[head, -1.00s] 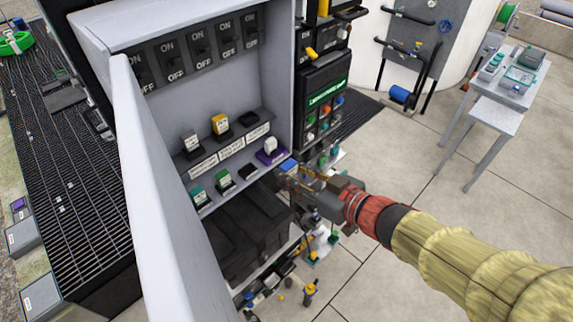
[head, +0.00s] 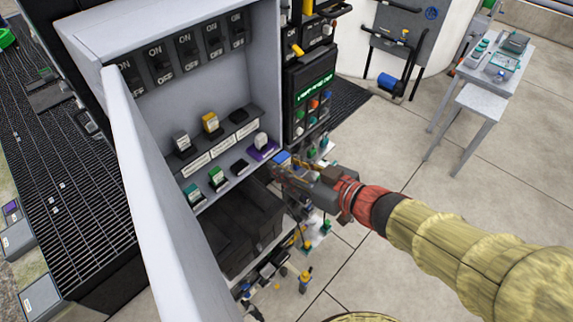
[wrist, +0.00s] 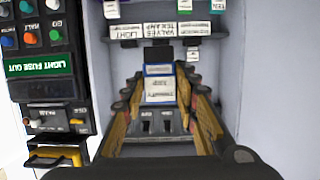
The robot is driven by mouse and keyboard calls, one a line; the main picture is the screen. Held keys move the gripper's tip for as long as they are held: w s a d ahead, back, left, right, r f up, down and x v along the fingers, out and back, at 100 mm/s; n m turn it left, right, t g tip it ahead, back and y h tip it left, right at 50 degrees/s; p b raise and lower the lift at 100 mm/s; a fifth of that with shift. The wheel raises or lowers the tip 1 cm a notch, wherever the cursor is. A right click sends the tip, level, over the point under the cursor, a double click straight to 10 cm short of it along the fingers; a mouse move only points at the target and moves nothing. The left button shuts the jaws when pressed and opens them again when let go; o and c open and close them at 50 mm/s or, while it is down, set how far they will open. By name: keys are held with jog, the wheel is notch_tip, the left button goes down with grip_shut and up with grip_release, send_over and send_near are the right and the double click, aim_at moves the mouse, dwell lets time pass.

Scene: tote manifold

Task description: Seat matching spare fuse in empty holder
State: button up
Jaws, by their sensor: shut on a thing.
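My gripper (head: 283,170) is at the right edge of the cabinet's lower shelf, shut on a blue fuse (head: 283,158). In the wrist view, blue-edged and white labelled parts (wrist: 158,72) show between its two fingers; which belong to the held fuse is hard to tell. An empty black holder (head: 238,116) is at the right end of the upper row, beside a yellow fuse (head: 210,122) and a pale grey fuse (head: 181,141). On the lower shelf are a teal fuse (head: 192,194), a green fuse (head: 216,178), a black block (head: 239,168) and a white fuse on a purple base (head: 263,148).
The open cabinet door (head: 145,190) stands at left. ON/OFF switches (head: 185,47) line the top. A control panel with a green sign (head: 314,88) adjoins the right side; it also shows in the wrist view (wrist: 38,66). A small table (head: 497,62) stands far right.

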notch_tip(320, 180, up, 9)
jog(key=p, duration=0.6)
jog(key=shift+r+p, duration=0.2)
jog(key=shift+p, duration=0.15)
jog(key=shift+f, duration=0.1)
